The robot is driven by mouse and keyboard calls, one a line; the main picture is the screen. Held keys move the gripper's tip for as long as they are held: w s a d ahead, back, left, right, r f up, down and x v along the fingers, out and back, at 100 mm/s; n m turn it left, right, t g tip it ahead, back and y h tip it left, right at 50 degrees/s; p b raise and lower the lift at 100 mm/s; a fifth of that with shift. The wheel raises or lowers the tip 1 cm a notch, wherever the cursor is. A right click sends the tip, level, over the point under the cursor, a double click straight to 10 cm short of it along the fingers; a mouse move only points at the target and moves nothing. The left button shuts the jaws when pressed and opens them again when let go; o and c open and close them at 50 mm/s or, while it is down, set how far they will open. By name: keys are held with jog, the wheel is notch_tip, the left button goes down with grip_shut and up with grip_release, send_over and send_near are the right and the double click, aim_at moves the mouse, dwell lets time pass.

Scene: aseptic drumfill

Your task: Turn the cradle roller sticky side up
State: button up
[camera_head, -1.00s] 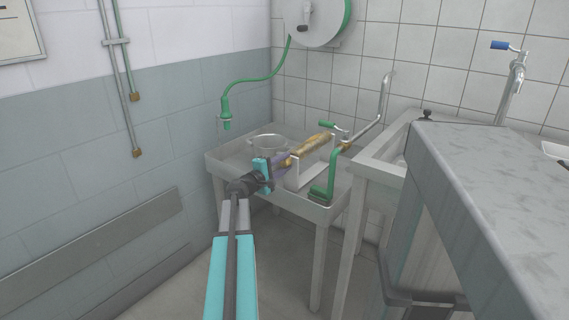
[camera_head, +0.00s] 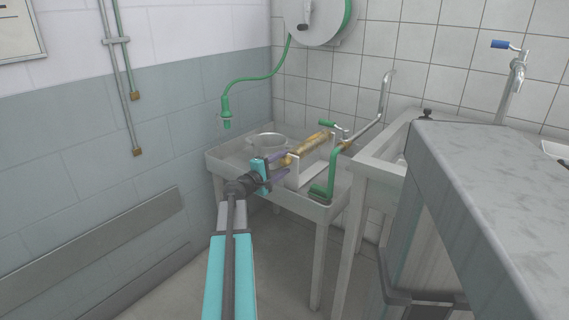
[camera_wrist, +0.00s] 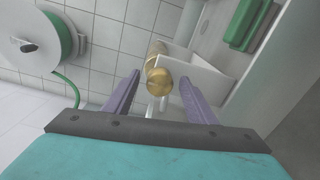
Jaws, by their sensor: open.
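The cradle roller (camera_head: 312,143) is a yellowish-brown cylinder resting across a pale cradle (camera_head: 303,178) in the sink basin. In the wrist view the roller (camera_wrist: 158,78) shows end-on, with a brass-coloured round end facing me. My gripper (camera_head: 285,168) is at the roller's near left end. In the wrist view its two purple fingers (camera_wrist: 158,100) are apart, one on each side of the roller's end, with gaps visible and nothing held. The roller's surface looks mottled on the side facing the head camera; I cannot tell which side is sticky.
A green hose (camera_head: 250,80) hangs above. A grey cabinet (camera_head: 490,190) fills the right side.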

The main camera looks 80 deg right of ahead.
jog(key=p+v, duration=0.1)
jog(key=v, duration=1.1)
jog(key=shift+a, duration=0.2)
jog(key=shift+w, duration=0.1)
